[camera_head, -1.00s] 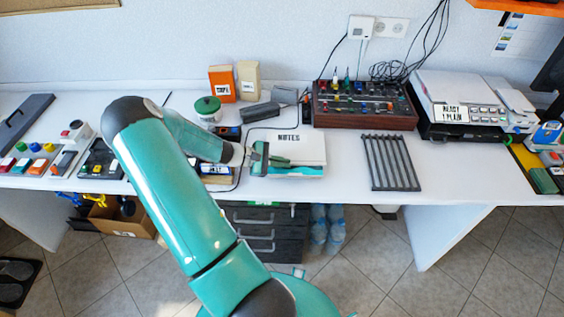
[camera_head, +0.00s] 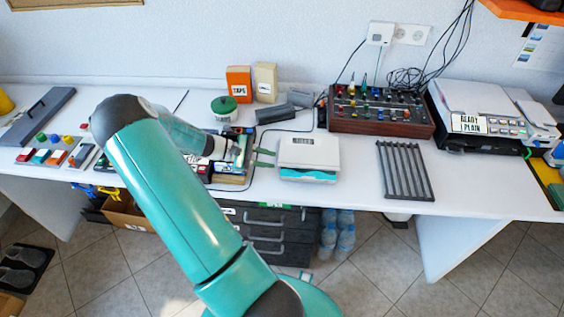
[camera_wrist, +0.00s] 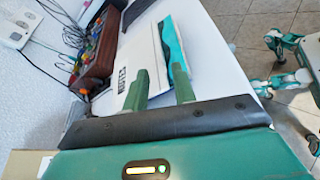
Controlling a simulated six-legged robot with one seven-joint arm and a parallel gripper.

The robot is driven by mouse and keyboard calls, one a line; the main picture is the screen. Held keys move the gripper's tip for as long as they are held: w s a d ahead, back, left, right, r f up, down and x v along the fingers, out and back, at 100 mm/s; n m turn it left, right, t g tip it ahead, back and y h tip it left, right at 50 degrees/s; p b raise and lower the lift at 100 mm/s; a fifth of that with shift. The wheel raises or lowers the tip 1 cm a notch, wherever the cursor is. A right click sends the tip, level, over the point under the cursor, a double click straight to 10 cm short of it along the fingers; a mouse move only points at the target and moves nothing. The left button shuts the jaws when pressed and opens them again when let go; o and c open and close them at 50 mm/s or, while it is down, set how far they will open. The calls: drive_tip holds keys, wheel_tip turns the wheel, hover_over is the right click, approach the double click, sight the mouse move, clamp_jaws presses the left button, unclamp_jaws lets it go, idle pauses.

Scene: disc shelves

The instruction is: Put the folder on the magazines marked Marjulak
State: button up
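A white, flat item with a teal lower layer (camera_head: 309,160) lies near the table's front edge. A small dark-lettered label is on it; its text is blurred in the head view. The wrist view shows the white item (camera_wrist: 145,62) too, with its label sideways. I cannot tell whether it is the folder, the magazines or both. My gripper (camera_head: 272,158) is just left of it, its fingers pointing at it. In the wrist view my gripper (camera_wrist: 159,76) has its two green fingers apart with nothing clearly held between them. No marking reading Marjulak is legible.
A dark slatted rack (camera_head: 405,172) lies right of the white item. A control box with knobs (camera_head: 380,112) and a printer (camera_head: 480,118) stand behind. A green-lidded jar (camera_head: 224,108) and small boxes (camera_head: 239,84) stand at the back. White table is bare between item and rack.

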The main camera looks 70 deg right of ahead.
drive_tip(key=shift+v, duration=0.9)
drive_tip(key=w+a+r+t+y, duration=0.1)
drive_tip(key=w+a+r+t, duration=0.5)
drive_tip(key=a, duration=0.5)
drive_tip(key=w+a+r+t+y, duration=0.1)
drive_tip(key=w+a+r+t, duration=0.3)
drive_tip(key=w+a+r, duration=0.45)
drive_tip(key=s+a+r+t+y, duration=0.1)
drive_tip(key=a+r, duration=0.3)
drive_tip(key=a, duration=0.5)
drive_tip(key=s+a+r+t+y, duration=0.1)
drive_tip(key=s+a+r+t, duration=0.3)
drive_tip(key=a, duration=0.5)
drive_tip(key=s+a+r+n+t+y, duration=0.1)
drive_tip(key=s+a+r+t, duration=0.1)
drive_tip(key=a+r, duration=0.3)
drive_tip(key=a+t, duration=0.1)
drive_tip(key=a, duration=0.3)
drive_tip(key=shift+s, duration=0.35)
drive_tip(key=shift+d, duration=0.25)
